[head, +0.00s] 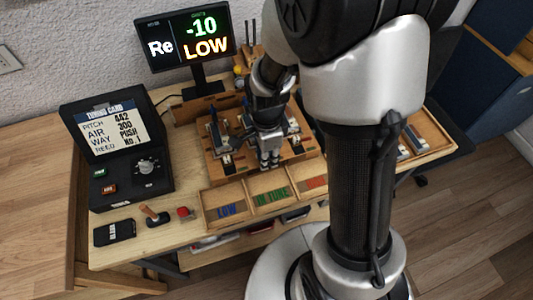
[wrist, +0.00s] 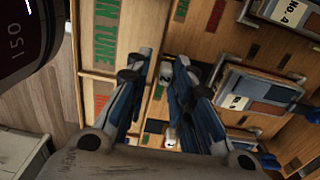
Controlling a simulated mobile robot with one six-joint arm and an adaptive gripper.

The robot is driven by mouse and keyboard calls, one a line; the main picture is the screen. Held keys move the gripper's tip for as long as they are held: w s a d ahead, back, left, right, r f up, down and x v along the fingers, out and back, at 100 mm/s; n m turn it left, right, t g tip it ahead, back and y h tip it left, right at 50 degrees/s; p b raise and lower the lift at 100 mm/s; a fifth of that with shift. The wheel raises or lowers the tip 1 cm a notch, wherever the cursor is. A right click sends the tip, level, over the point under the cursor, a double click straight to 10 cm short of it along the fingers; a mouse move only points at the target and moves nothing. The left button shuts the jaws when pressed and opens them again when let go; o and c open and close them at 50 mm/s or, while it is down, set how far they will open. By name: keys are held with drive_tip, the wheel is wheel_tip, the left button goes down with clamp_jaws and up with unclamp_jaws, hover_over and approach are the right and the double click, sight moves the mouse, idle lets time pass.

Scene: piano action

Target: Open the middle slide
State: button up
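My gripper (head: 269,158) points down over the wooden work board (head: 218,172) at the middle of the bench and hides most of what lies below it. In the wrist view my gripper (wrist: 162,66) has its two blue-grey fingers apart, with a gap between the tips. Small pale knobs (wrist: 166,72) show in that gap; I cannot tell whether a finger touches one. Metal-and-blue mechanisms (head: 222,142) stand on the board to the left of my gripper. The middle slide cannot be made out clearly behind my gripper.
A wooden tray (head: 236,191) with LOW and IN TUNE compartments lies in front of the board. A display (head: 184,38) reads "-10 LOW". A tuning card box (head: 118,150) stands at left. A red button (head: 184,212) and a wooden-handled tool (head: 153,215) lie near the front edge.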

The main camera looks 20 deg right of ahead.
drive_tip(key=shift+w+r, duration=0.1)
drive_tip(key=shift+r, duration=0.15)
wheel_tip(320, 180, up, 12)
drive_tip(key=shift+f, duration=0.25)
idle(0.3)
